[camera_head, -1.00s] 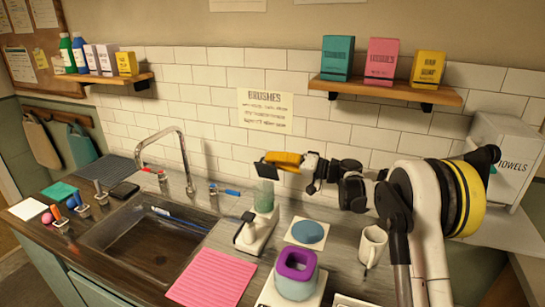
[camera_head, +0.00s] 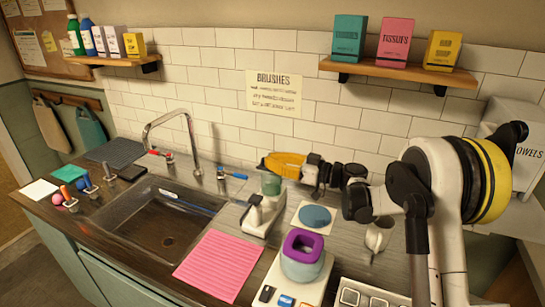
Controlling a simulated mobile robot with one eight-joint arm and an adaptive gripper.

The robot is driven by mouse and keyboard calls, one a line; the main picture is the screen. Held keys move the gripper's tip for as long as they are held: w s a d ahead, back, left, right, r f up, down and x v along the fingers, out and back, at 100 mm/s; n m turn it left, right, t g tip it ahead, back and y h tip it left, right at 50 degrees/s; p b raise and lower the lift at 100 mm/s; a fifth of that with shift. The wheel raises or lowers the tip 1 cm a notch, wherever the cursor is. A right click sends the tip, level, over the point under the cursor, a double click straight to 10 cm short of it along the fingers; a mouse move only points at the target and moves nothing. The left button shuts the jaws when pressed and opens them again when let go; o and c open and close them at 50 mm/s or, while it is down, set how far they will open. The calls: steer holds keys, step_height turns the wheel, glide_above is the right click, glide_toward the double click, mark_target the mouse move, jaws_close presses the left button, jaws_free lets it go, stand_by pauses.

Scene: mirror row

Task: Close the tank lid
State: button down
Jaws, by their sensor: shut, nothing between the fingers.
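A white countertop appliance (camera_head: 262,217) stands behind the pink mat, with a dark piece on its front left. A pale green, see-through tank (camera_head: 270,184) stands on its back part. My gripper (camera_head: 268,165), yellow with dark fingertips, is shut and empty just above the top of the tank. I cannot tell whether the fingertips touch it. The tank's lid cannot be made out clearly; the gripper covers much of that area. My arm reaches in from the right.
A blue-grey pot with a purple top (camera_head: 303,254), a blue disc on a white square (camera_head: 314,216) and a white mug (camera_head: 378,236) stand near my arm. A faucet (camera_head: 172,130) rises behind the sink (camera_head: 160,215). A pink mat (camera_head: 218,264) lies in front.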

steer(key=shift+s+a+f+n+b, duration=0.1)
steer(key=shift+s+f+n+b, duration=0.1)
steer(key=shift+f+n, duration=0.3)
steer(key=shift+s+a+f+n+b, duration=0.1)
steer(key=shift+s+f+n, duration=0.1)
steer(key=shift+n, duration=0.5)
steer(key=c, duration=1.6)
jaws_free()
steer(key=shift+o, duration=0.2)
steer(key=shift+d, duration=0.15)
steer(key=v, duration=1.2)
